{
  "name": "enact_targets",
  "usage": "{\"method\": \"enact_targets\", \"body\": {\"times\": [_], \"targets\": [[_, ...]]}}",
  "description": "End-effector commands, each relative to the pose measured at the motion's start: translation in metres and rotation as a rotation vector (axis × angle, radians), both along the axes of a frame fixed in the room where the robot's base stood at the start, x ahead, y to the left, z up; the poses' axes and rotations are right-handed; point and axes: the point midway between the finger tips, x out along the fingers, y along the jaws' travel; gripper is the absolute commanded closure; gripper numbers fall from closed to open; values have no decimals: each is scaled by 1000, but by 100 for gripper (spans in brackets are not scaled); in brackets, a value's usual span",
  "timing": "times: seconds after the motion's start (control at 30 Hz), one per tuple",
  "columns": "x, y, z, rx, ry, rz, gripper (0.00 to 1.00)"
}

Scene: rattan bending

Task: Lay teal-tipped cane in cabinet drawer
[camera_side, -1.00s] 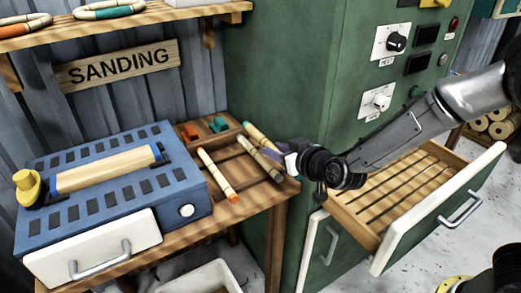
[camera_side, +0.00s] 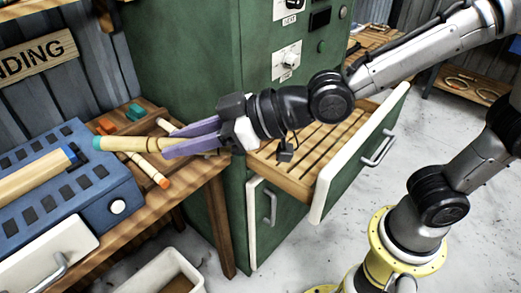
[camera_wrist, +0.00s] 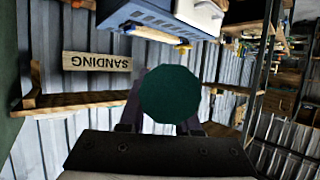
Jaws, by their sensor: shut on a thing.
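The teal-tipped cane (camera_side: 130,144) is pale tan with a teal end pointing left. My gripper (camera_side: 178,146) has its purple fingers shut on the cane, holding it above the wooden workbench. In the wrist view the cane's round end (camera_wrist: 171,94) shows dark teal between the fingers. The cabinet drawer (camera_side: 308,152) is pulled open to the right of my gripper. It has a slatted wooden floor, a green front and a bar handle, and its visible part looks empty. My wrist covers part of its left side.
An orange-tipped cane (camera_side: 148,170) lies on the workbench (camera_side: 180,191) below the held cane. The green cabinet (camera_side: 180,60) rises behind my gripper. A white bin (camera_side: 160,280) sits on the floor.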

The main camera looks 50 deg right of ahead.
Motion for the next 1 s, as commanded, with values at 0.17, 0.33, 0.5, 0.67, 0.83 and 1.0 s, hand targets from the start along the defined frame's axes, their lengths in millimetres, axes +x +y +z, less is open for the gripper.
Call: {"method": "enact_targets", "body": {"times": [0.17,0.33,0.5,0.67,0.83,1.0], "targets": [[-11,1,-11,-2,2,38,100],[-14,2,-18,3,-1,40,100],[-14,1,-18,1,-1,40,100],[-14,1,-17,1,-2,39,100],[-9,2,-10,2,-3,36,100],[-1,1,-1,3,-2,6,100]]}}
